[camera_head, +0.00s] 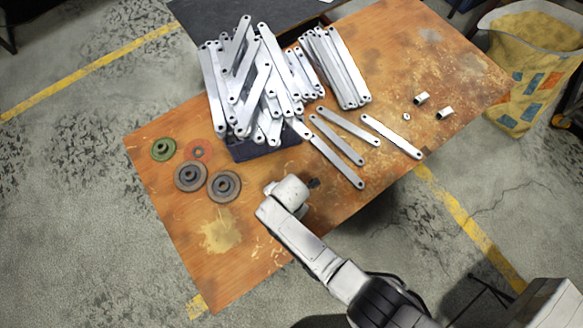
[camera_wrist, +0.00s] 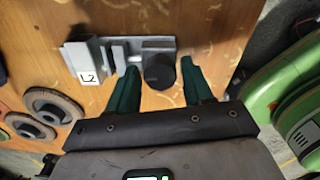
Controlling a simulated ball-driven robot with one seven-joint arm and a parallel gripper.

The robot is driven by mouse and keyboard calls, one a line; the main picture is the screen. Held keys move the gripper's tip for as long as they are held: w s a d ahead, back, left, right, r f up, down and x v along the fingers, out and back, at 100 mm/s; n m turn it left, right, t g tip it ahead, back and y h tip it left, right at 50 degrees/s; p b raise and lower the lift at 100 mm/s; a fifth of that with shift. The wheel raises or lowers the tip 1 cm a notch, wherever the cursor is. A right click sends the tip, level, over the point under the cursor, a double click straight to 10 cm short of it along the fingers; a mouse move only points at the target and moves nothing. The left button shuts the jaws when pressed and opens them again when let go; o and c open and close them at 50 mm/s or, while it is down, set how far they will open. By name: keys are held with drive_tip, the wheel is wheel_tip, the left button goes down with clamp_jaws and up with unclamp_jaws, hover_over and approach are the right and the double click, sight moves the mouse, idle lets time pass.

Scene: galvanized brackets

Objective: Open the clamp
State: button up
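In the wrist view a grey metal clamp (camera_wrist: 145,45) sits on the wooden table top. I cannot tell whether either finger touches the knob. In the head view my gripper end (camera_head: 288,192) is over the table's front edge area, and my arm hides most or all of the clamp.
A dark crate (camera_head: 262,150) heaped with galvanized brackets stands at the back of the table (camera_head: 380,50). Loose brackets (camera_head: 392,137) lie to its right. Several discs (camera_head: 224,186) lie at the left. Green machinery (camera_wrist: 285,95) shows at right in the wrist view.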

drive_tip(key=shift+o, duration=0.6)
drive_tip(key=m, duration=0.8)
drive_tip(key=shift+m, duration=0.3)
drive_tip(key=m, duration=0.4)
drive_tip(key=shift+b, duration=0.35)
drive_tip(key=m, duration=0.5)
drive_tip(key=c, duration=1)
